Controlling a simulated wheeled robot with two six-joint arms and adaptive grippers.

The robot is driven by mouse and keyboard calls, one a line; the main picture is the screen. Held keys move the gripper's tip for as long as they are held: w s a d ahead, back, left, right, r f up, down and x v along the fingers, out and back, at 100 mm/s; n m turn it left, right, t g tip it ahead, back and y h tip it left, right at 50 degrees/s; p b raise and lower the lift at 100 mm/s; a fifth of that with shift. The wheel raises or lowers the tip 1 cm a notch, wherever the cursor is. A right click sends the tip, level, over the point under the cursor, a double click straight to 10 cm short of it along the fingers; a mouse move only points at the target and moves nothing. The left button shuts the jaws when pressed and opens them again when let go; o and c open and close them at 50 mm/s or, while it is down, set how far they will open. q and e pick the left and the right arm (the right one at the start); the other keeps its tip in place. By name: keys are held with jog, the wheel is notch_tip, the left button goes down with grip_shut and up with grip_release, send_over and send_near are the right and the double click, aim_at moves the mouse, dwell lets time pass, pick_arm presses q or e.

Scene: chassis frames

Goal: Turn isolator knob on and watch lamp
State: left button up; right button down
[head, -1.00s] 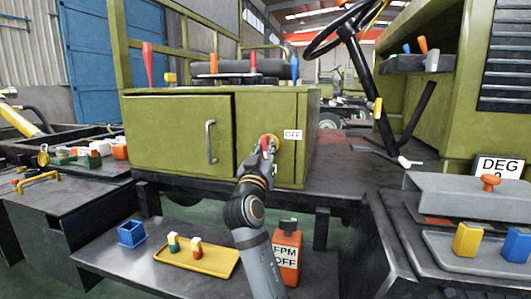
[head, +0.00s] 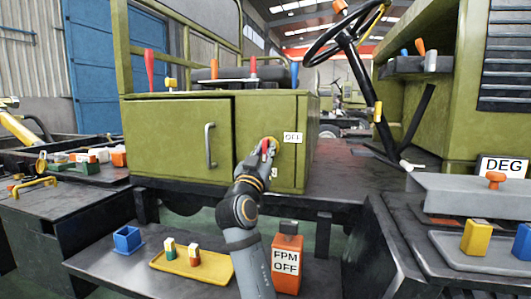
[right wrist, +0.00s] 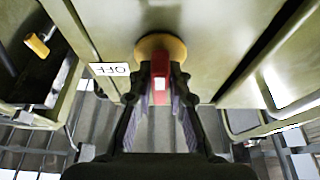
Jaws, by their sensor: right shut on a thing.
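The isolator knob has a red grip (right wrist: 160,88) with a white mark on a round yellow base (right wrist: 160,44). It is mounted on the front of the olive cabinet (head: 165,135), beside a white label reading OFF (head: 293,138). The label also shows in the right wrist view (right wrist: 109,69), turned upside down. My right gripper (head: 268,146) is at the knob. In the right wrist view, its fingers (right wrist: 159,80) are shut on the red grip from both sides. I cannot pick out a lit lamp. My left gripper is not in view.
A handle (head: 210,147) sticks out of the cabinet door left of the knob. Below are a blue bin (head: 127,240), a yellow tray (head: 205,271) and an orange box labelled FPM OFF (head: 287,263). A steering wheel (head: 335,35) stands at the upper right.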

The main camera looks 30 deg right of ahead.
jog(key=c, duration=1.3)
grip_release()
